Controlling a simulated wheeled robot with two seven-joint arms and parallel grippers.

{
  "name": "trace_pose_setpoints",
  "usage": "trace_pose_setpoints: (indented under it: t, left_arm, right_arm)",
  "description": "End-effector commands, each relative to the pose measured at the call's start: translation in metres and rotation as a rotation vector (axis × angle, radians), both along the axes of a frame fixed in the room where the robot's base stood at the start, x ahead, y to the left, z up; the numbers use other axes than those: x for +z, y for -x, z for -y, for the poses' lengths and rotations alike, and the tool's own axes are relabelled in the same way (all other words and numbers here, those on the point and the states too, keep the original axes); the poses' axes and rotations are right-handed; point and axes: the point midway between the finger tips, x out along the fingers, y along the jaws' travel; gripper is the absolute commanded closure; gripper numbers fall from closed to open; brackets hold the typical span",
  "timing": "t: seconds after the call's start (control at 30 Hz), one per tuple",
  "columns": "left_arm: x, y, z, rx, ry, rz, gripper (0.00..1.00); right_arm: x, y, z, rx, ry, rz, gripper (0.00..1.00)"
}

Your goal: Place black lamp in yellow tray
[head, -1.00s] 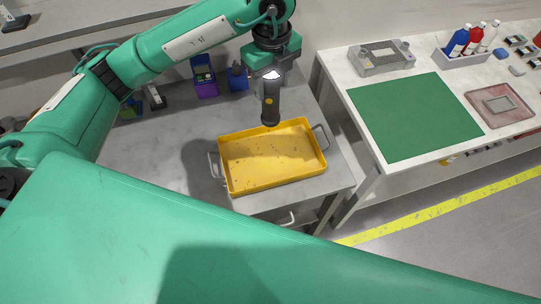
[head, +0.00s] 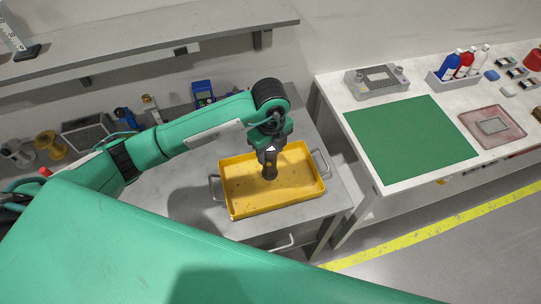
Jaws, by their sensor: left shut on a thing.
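The yellow tray (head: 290,194) sits on the grey table in the middle of the head view, with a grey handle at each end. My left gripper (head: 270,150) points down over the tray and is shut on the black lamp (head: 269,172). The lamp hangs upright with its dark end low, over the tray's middle. I cannot tell whether it touches the tray floor. The tray holds nothing else that I can see. My right gripper is not in view.
A blue meter (head: 203,93) and other tools stand along the table's back, under a grey shelf (head: 150,38). To the right, a white bench carries a green mat (head: 410,138), a grey device (head: 377,82) and bottles (head: 466,64). My own green arm link covers the lower left.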

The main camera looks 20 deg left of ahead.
Motion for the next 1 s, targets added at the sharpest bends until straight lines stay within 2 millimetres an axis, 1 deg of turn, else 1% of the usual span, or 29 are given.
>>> trace_pose_setpoints:
  t: [0.07,0.33,0.43,0.63,0.77,0.8,0.87,0.9,1.0]
  left_arm:
    - [-0.005,0.000,0.000,0.001,-0.001,-0.001,0.77]
    - [-0.041,0.000,0.000,0.000,-0.001,-0.001,0.77]
    - [-0.046,0.000,0.000,-0.001,0.001,0.002,0.77]
    - [-0.046,0.000,0.000,-0.001,0.001,0.002,0.77]
    - [-0.050,0.000,0.000,-0.001,0.001,0.001,0.77]
    - [-0.049,0.000,0.000,-0.001,0.001,0.001,0.43]
    - [-0.049,0.000,0.000,-0.001,0.001,0.001,0.31]
    - [-0.049,0.000,0.000,-0.001,0.001,0.001,0.29]
    - [-0.049,0.000,0.000,-0.001,0.001,0.001,0.29]
  right_arm:
    - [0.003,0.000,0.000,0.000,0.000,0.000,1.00]
    - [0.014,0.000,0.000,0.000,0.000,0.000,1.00]
    - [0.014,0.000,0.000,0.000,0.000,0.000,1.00]
    - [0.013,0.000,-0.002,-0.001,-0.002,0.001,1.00]
    - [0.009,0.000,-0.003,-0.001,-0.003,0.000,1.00]
    - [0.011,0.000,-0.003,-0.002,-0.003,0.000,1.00]
    - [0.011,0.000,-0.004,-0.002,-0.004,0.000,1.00]
    - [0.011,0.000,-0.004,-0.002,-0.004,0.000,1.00]
    - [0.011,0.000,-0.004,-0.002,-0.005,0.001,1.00]
